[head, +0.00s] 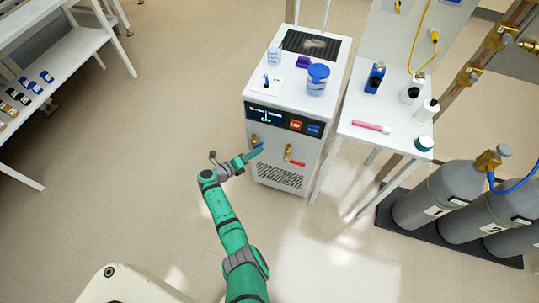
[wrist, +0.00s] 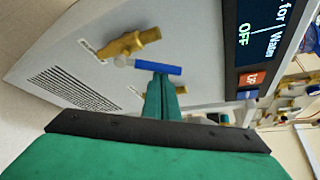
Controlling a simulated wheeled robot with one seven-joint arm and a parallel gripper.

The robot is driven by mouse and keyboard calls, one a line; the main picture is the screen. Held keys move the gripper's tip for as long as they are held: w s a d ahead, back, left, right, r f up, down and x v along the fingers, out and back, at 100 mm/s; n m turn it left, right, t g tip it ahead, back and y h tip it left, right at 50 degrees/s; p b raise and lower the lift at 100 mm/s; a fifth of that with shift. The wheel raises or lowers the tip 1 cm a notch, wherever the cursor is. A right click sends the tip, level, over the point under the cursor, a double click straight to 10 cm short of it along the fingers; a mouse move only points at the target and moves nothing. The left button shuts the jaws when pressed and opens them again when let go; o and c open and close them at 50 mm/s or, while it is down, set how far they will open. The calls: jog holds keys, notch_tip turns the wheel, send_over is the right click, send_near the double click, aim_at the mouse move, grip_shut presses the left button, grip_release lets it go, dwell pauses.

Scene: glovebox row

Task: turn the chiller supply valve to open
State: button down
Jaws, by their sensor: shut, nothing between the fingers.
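The chiller (head: 270,160) is a white cabinet with a dark display strip and two brass valves on its front. The left brass valve (head: 254,138) has a blue lever (wrist: 160,68); the right brass valve (head: 288,150) has a red lever (head: 298,163). The valve labels are too small to read, so I cannot tell which is supply. My gripper (head: 257,153) is at the blue lever, fingers shut and empty. In the wrist view the fingertips (wrist: 162,80) reach the lever's edge; whether they touch is unclear.
The display (wrist: 262,35) shows "OFF". A blue-lidded jar (head: 317,80) stands on the chiller top. A white side table (head: 375,140) with bottles stands close to the right, and grey gas cylinders (head: 435,197) beyond. The floor left of the chiller is clear.

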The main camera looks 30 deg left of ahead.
jog(key=a+n, duration=0.1)
jog(key=r+n+t+h, duration=0.1)
jog(key=shift+a+n, duration=0.3)
jog(key=shift+a, duration=0.1)
jog(key=shift+s+a+r, duration=0.1)
jog(key=shift+a+r, duration=0.05)
jog(key=shift+a, duration=0.65)
jog(key=d, duration=0.4)
jog(key=f+v, duration=0.1)
jog(key=v, duration=0.9)
jog(key=shift+s+f, duration=0.25)
jog(key=shift+f, duration=0.05)
